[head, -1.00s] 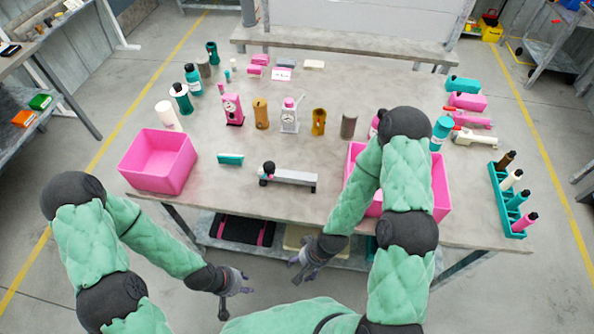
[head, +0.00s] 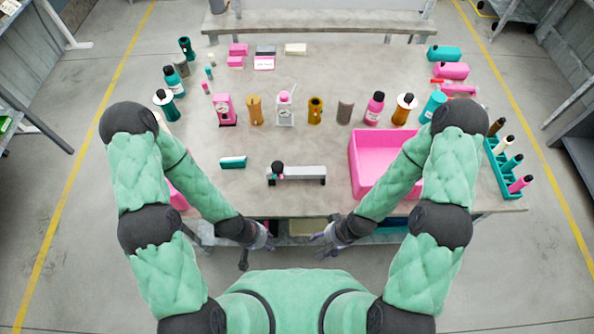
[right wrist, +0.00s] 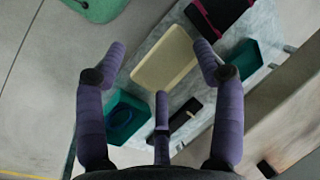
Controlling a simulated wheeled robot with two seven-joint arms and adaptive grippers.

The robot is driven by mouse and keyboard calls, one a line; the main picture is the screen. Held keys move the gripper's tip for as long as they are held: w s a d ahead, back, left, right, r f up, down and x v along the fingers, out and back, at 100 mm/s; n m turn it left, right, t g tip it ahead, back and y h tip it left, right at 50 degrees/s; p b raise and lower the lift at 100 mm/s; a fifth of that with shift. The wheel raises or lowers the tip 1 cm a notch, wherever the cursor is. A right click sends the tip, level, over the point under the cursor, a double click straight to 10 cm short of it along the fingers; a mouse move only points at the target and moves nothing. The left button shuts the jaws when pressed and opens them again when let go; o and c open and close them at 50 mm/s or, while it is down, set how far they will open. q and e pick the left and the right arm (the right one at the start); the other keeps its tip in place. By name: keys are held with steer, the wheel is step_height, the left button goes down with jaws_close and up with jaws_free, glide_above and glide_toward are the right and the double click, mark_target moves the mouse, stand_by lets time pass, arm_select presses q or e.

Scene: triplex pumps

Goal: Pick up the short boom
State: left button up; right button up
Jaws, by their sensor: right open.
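A short grey bar on low feet (head: 304,173), with a dark and pink knob at its left end, lies near the front middle of the table. It looks like the short boom. My left gripper (head: 258,246) is in front of the table's front edge, empty, its fingers spread. My right gripper (head: 324,242) is also in front of that edge, to the right of the left one. In the right wrist view its purple fingers (right wrist: 160,62) are spread wide with nothing between them. Neither gripper touches the bar.
A pink bin (head: 365,190) stands right of the bar; another pink bin (head: 177,198) is mostly hidden by my left arm. A teal block (head: 233,162) lies left of the bar. Bottles and pump parts stand behind. A beige tray (right wrist: 163,57) lies on the lower shelf.

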mark_target(308, 168)
stand_by(0.4)
steer(key=shift+o, duration=0.5)
step_height(308, 168, up, 10)
steer(key=w+d+n+g, duration=0.2)
steer(key=w+n+g, duration=0.1)
steer(key=n+g, duration=0.1)
steer(key=w+a+r+n, duration=0.1)
steer(key=w+n, duration=0.2)
steer(key=w+a+r+n+h, duration=0.1)
steer(key=w+r+n, duration=0.1)
steer(key=w+n, duration=0.1)
steer(key=w+r+n+t, duration=0.1)
steer(key=w+n, duration=0.1)
steer(key=w, duration=0.1)
steer(key=shift+w+a+r+n, duration=0.3)
steer(key=shift+w+a+n, duration=0.1)
steer(key=w+a+r+n+t+h, duration=0.3)
steer(key=w+a+r+n, duration=0.1)
steer(key=w+r+n, duration=0.4)
steer(key=f, duration=0.4)
steer(key=w+f, duration=0.1)
steer(key=f, duration=0.8)
steer(key=shift+w+a, duration=0.15)
steer(key=shift+a, duration=0.15)
